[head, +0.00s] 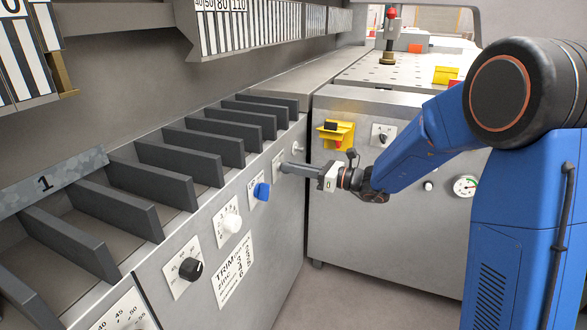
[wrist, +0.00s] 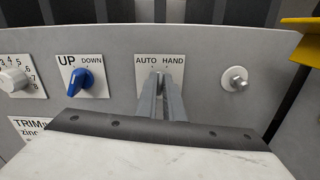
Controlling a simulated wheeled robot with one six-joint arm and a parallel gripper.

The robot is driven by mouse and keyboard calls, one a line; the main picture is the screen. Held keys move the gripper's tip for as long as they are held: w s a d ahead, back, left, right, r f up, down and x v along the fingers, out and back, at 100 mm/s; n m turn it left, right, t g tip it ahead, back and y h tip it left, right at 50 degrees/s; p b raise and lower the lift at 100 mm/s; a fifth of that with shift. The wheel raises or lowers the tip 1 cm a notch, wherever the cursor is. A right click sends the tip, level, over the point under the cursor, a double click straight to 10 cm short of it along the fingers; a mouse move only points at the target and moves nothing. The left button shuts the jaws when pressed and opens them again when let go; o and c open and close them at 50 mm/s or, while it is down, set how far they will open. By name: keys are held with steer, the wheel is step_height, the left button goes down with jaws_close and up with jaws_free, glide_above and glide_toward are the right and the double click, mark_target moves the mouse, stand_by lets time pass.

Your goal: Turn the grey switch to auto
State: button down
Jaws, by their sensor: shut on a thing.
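The grey switch sits on a white plate (wrist: 145,60) marked AUTO on the left and HAND on the right. In the wrist view my gripper (wrist: 161,84) reaches straight to this plate, its two grey fingers closed around the switch. The fingers cover the switch almost fully, so I cannot tell which word it points to. In the head view my gripper (head: 286,168) reaches from the right to the front panel, just right of the blue knob. The plate (head: 277,161) is small there.
Left of the plate is a blue UP/DOWN knob (wrist: 86,79), then a white knob (wrist: 14,80). A metal stud (wrist: 236,79) is on the right. A black knob (head: 190,268) is nearer. A yellow guarded part (head: 335,133) is on the adjoining cabinet (head: 350,210).

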steer(key=shift+s+a+n, duration=0.1)
steer(key=shift+s+n, duration=0.05)
steer(key=shift+n, duration=1.7)
steer(key=shift+s+n, duration=0.1)
steer(key=shift+n, duration=1.75)
steer(key=c, duration=1.9)
jaws_free()
steer(key=shift+o, duration=0.2)
steer(key=v, duration=1.7)
steer(key=shift+d, duration=0.25)
steer(key=shift+s, duration=0.2)
